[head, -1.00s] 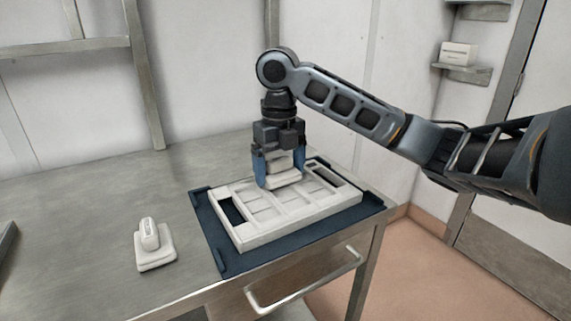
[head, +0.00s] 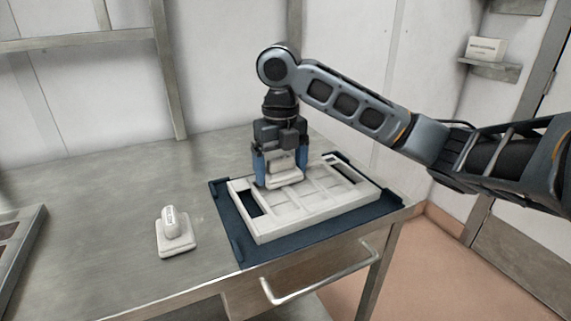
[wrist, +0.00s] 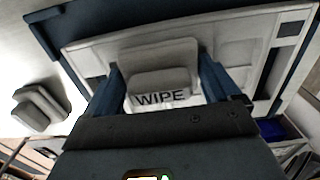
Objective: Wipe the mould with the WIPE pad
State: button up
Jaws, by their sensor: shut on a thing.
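The mould (head: 316,212) is a white rectangular frame with shallow compartments, lying in a dark blue tray (head: 238,246) on the metal table. My gripper (head: 280,178) is shut on the WIPE pad (head: 283,171), a white pad whose grip reads "WIPE" in the wrist view (wrist: 160,97). The blue fingers stand on both sides of the pad's grip. The pad is over the left part of the mould, at or just above its surface; I cannot tell whether it touches.
A second white pad (head: 176,242) with a labelled grip stands on the table left of the tray. A tray edge (head: 30,250) shows at the far left. A drawer handle (head: 318,284) sticks out at the front. A white box (head: 486,48) is on a wall shelf.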

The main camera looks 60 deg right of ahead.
aim_at(267, 174)
jog(key=shift+w+a+p, duration=0.2)
jog(key=shift+w+a, duration=0.25)
jog(key=shift+a, duration=0.25)
jog(key=shift+w+a+p, duration=0.2)
jog(key=shift+w+a, duration=0.2)
jog(key=shift+a, duration=0.3)
notch_tip(267, 174, up, 8)
jog(key=p, duration=0.7)
jog(key=shift+d, duration=0.1)
